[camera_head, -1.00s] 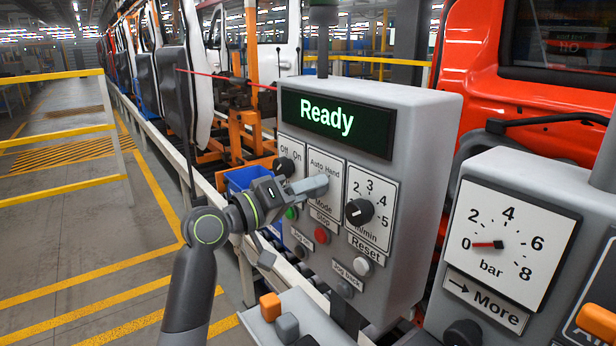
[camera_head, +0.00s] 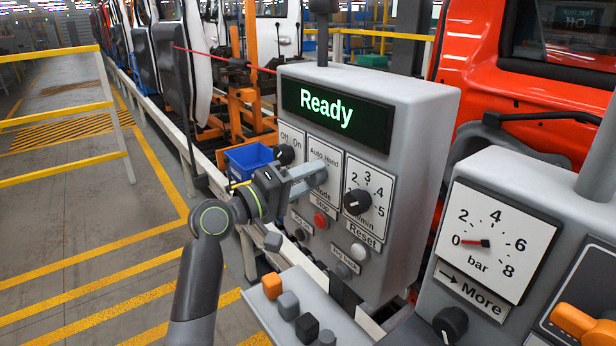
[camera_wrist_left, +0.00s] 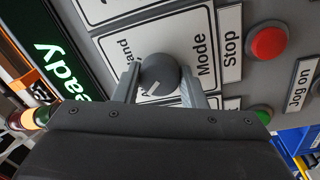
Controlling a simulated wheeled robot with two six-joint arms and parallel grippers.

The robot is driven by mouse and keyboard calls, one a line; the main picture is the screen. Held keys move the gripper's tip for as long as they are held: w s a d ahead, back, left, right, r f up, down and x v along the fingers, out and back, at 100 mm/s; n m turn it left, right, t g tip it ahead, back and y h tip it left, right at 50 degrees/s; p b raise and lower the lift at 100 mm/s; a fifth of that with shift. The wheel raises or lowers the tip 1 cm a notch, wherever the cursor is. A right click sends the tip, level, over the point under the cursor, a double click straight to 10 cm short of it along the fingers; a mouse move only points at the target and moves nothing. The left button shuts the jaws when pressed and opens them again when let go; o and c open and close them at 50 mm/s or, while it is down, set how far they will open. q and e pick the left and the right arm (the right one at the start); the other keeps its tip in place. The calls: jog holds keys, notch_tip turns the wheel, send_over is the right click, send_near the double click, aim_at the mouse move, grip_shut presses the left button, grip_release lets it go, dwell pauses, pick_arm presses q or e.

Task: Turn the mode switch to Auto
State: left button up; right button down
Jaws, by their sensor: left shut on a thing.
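The mode switch is a dark grey round knob (camera_wrist_left: 160,72) on a white plate marked Auto, Hand and Mode (camera_head: 325,205). My left gripper (camera_wrist_left: 161,78) is shut on the knob, one finger on each side. In the wrist view the knob's white mark points to the lower left, towards the partly hidden Auto label. In the head view the left gripper (camera_head: 312,178) reaches the panel from the left, and its fingers hide the knob. The display (camera_head: 328,112) above reads Ready. My right gripper is not in view.
A box with coloured buttons (camera_head: 289,305) stands in front.

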pick_arm(q)
jog(key=o, duration=1)
jog(key=shift+b+v, duration=2.7)
jog(key=shift+v, duration=6)
